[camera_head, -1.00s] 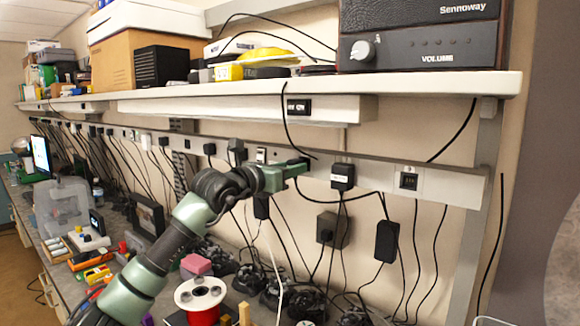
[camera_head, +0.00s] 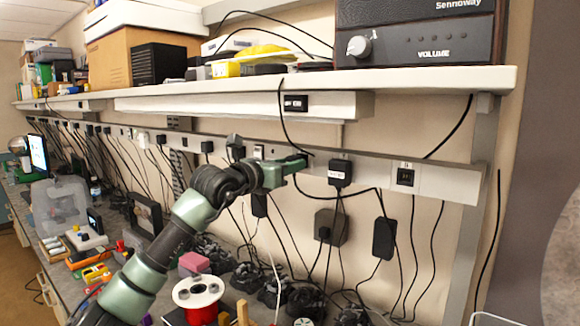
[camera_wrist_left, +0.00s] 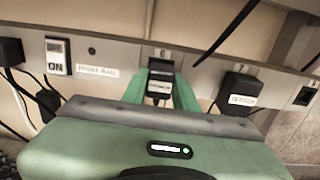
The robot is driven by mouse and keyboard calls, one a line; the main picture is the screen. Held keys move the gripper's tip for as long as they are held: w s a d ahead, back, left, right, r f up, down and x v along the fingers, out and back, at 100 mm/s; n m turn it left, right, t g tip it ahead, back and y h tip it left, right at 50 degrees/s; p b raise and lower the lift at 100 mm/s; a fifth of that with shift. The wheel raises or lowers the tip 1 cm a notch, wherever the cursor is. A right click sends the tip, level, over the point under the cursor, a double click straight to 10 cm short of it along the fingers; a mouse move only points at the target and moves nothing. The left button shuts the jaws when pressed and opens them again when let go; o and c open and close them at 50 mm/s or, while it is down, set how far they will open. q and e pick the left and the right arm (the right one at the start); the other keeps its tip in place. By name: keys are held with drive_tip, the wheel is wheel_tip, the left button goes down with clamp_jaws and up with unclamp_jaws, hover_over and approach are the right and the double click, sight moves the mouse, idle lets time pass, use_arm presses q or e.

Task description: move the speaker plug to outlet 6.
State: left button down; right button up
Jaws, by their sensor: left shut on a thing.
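My left gripper (camera_head: 298,164) is at the wall power rail (camera_head: 450,184). In the left wrist view, its two green fingers (camera_wrist_left: 161,88) are shut on a dark plug (camera_wrist_left: 160,87). The plug sits directly below the label 6 (camera_wrist_left: 163,54), at outlet 6. The fingers hide the plug's sides, and I cannot tell whether it is fully seated. The speaker (camera_head: 418,40), with a volume knob, stands on the shelf above. A black cable hangs from the shelf to near the gripper. My right gripper is not in view.
A black labelled plug (camera_head: 340,172) fills the outlet just right of my gripper; it also shows in the wrist view (camera_wrist_left: 238,94). The outlet (camera_head: 405,177) further right looks empty. A switch (camera_wrist_left: 57,56) marked ON is to the left. Many cables hang below the rail.

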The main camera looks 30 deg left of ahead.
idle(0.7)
use_arm(q)
drive_tip(key=shift+w, duration=0.1)
drive_tip(key=shift+w, duration=0.4)
idle(0.4)
drive_tip(key=shift+w, duration=0.1)
idle(0.5)
drive_tip(key=shift+w+b, duration=0.2)
drive_tip(key=shift+b, duration=0.2)
idle(0.6)
drive_tip(key=c, duration=1.3)
unclamp_jaws()
drive_tip(key=shift+c, duration=0.2)
drive_tip(key=o, duration=0.3)
drive_tip(key=shift+w+d, duration=0.1)
drive_tip(key=shift+w, duration=0.05)
